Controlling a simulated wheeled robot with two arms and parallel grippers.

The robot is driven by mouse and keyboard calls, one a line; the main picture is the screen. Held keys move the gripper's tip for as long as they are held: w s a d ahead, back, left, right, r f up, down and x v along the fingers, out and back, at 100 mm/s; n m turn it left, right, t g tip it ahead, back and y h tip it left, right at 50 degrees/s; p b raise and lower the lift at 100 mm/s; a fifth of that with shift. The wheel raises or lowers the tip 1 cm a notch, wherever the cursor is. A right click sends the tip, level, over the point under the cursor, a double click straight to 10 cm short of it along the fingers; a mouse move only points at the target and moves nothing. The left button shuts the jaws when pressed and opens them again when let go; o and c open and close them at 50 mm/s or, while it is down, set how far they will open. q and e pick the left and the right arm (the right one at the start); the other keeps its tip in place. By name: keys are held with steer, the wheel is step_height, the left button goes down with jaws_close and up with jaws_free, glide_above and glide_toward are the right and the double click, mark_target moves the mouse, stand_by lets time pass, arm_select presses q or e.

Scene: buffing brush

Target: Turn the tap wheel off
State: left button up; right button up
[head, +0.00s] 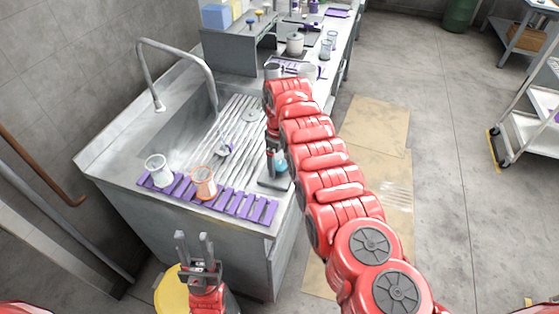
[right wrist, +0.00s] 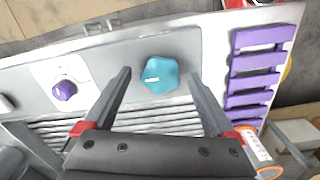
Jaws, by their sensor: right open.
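A teal, lobed tap wheel (right wrist: 160,75) with a white mark on its face sits on a grey panel in the right wrist view. A bit of teal (head: 281,166) also shows beside my right gripper in the head view. My right gripper (right wrist: 160,77) is open, with one finger on each side of the wheel and gaps between fingers and wheel. A purple knob (right wrist: 64,90) on a white plate lies to the left on the same panel. My left gripper (head: 194,240) is open and empty, in front of the counter and away from the wheel.
The metal sink (head: 185,112) has a curved faucet (head: 180,48) and a ridged drainboard. A white cup (head: 158,171), an orange-rimmed cup (head: 203,183) and a purple slatted mat (head: 240,205) are near the counter's front edge. Floor to the right is open.

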steer(key=c, duration=1.4)
steer(key=shift+o, duration=0.2)
